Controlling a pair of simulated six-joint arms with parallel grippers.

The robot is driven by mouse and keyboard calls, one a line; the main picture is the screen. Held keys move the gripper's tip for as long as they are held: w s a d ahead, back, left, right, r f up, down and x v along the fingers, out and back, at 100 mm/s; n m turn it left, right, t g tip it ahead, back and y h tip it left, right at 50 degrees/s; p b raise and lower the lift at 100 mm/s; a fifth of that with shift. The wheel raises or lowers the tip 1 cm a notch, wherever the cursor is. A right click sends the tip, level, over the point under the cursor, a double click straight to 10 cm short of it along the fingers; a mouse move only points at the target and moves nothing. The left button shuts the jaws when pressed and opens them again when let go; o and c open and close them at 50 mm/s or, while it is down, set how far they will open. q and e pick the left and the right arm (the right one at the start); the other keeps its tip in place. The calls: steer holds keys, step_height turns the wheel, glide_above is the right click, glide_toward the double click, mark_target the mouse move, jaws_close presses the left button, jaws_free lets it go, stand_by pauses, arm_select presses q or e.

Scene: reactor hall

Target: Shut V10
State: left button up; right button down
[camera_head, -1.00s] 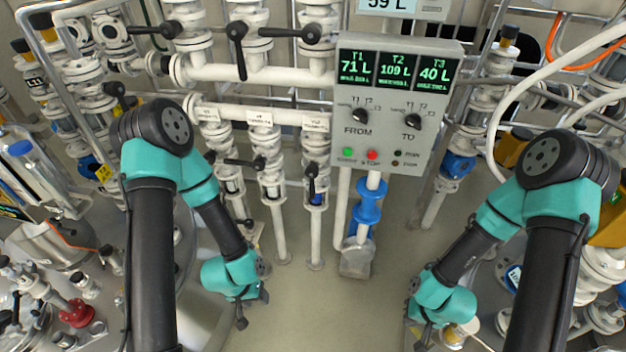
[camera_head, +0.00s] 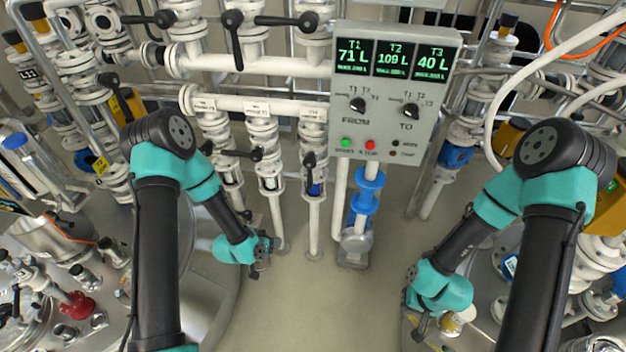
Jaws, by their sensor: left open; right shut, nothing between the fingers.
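No tag reading V10 is legible, so I cannot tell which valve it is. Several white valves with black lever handles stand in rows on the pipework. The lower row has small white tags (camera_head: 257,107) too small to read. Its black levers show at the middle valve (camera_head: 243,154) and the right valve (camera_head: 309,159). My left gripper (camera_head: 257,268) is small and dark, open, below the lower valve row near the foot of the pipes, apart from the levers. My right gripper (camera_head: 420,332) is shut and empty, low at the right, beside a small white-and-yellow fitting.
A grey control panel (camera_head: 424,132) shows T1 71 L, T2 109 L and T3 40 L, with two knobs and green and red buttons. A blue flanged pipe (camera_head: 365,197) stands below it. A red valve (camera_head: 77,306) is at lower left. The floor (camera_head: 330,310) between my arms is clear.

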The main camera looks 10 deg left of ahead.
mark_target(308, 183)
arm_select(q)
steer(key=w+r+m+t+h, duration=0.2)
steer(key=w+t, duration=0.1)
steer(key=w, duration=0.3)
steer(key=w+d+r+m+t+h, duration=0.1)
steer(key=w+r+m+t+h, duration=0.2)
steer(key=w, duration=0.2)
steer(key=shift+w+d+r+t, duration=0.2)
steer(key=shift+w+r+t, duration=0.15)
steer(key=shift+w+t, duration=0.05)
steer(key=shift+w+d, duration=0.1)
steer(key=x, duration=1.7)
steer(key=shift+f, duration=0.1)
steer(key=shift+c, duration=0.3)
jaws_close()
